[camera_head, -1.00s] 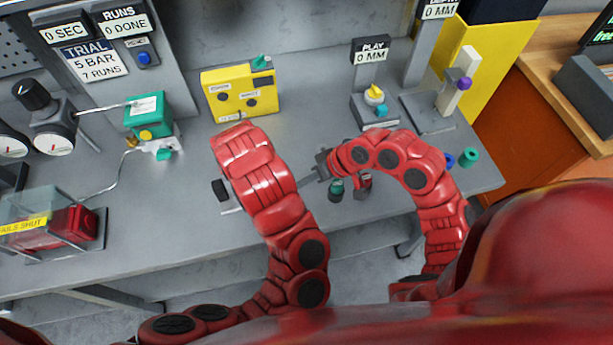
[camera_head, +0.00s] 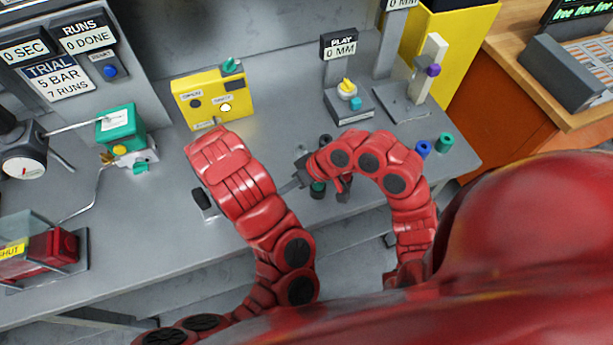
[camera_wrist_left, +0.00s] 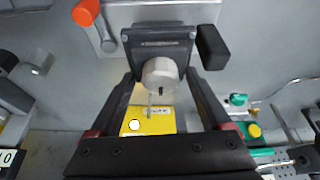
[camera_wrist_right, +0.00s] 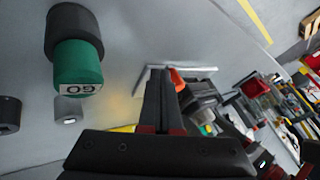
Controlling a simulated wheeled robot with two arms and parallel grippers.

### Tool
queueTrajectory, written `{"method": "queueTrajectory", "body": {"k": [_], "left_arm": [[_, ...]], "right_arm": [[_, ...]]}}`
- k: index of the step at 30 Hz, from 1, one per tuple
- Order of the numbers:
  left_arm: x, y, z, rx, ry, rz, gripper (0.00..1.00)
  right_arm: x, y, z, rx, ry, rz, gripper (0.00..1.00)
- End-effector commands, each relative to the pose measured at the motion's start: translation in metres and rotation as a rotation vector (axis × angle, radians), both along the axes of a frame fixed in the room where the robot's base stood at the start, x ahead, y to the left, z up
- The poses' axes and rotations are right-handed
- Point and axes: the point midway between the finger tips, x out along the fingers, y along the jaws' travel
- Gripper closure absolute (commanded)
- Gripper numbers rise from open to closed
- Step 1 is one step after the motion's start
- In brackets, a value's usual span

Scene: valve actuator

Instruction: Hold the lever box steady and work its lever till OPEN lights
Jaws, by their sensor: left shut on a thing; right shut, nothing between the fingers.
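The dark grey lever box (camera_wrist_left: 158,45) stands on a pale plate in the left wrist view, with a round pale cap facing the camera. My left gripper (camera_wrist_left: 164,75) is shut on the box, its fingers on either side. The lever's orange knob (camera_wrist_left: 86,12) is at the upper left there. My right gripper (camera_wrist_right: 160,76) is shut and empty beside the orange knob (camera_wrist_right: 177,80); contact is unclear. In the head view my right gripper (camera_head: 288,187) shows beside my left arm, which hides the box. The yellow lamp box (camera_head: 213,112) has its right lamp (camera_head: 225,107) lit; its label is too small to read surely.
A green-capped GO button (camera_wrist_right: 78,65) is close to my right gripper. A green valve unit (camera_head: 121,127) and a clear-covered red unit (camera_head: 52,248) are at the left. A PLAY stand (camera_head: 348,100) is behind my right arm. Blue and green rings (camera_head: 444,142) lie at the right.

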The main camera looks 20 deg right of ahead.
Motion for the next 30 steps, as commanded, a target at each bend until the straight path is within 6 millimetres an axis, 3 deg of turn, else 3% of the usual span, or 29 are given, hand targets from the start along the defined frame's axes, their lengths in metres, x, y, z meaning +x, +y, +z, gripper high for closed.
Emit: {"method": "queueTrajectory", "body": {"k": [3, 15, 21, 30], "left_arm": [[0.0, 0.0, 0.0, -0.001, 0.0, 0.0, 1.0], [0.0, 0.0, 0.0, 0.0, 0.0, 0.0, 1.0], [0.0, 0.0, 0.0, 0.0, 0.0, 0.0, 1.0], [0.0, 0.0, 0.0, 0.0, 0.0, 0.0, 1.0]], "right_arm": [[-0.002, -0.025, 0.001, 0.004, -0.002, -0.009, 1.0], [-0.038, -0.056, 0.064, -0.006, -0.004, -0.005, 1.0], [-0.046, -0.062, 0.079, -0.002, -0.003, -0.001, 1.0], [-0.043, -0.055, 0.076, -0.044, -0.011, 0.094, 1.0]]}}
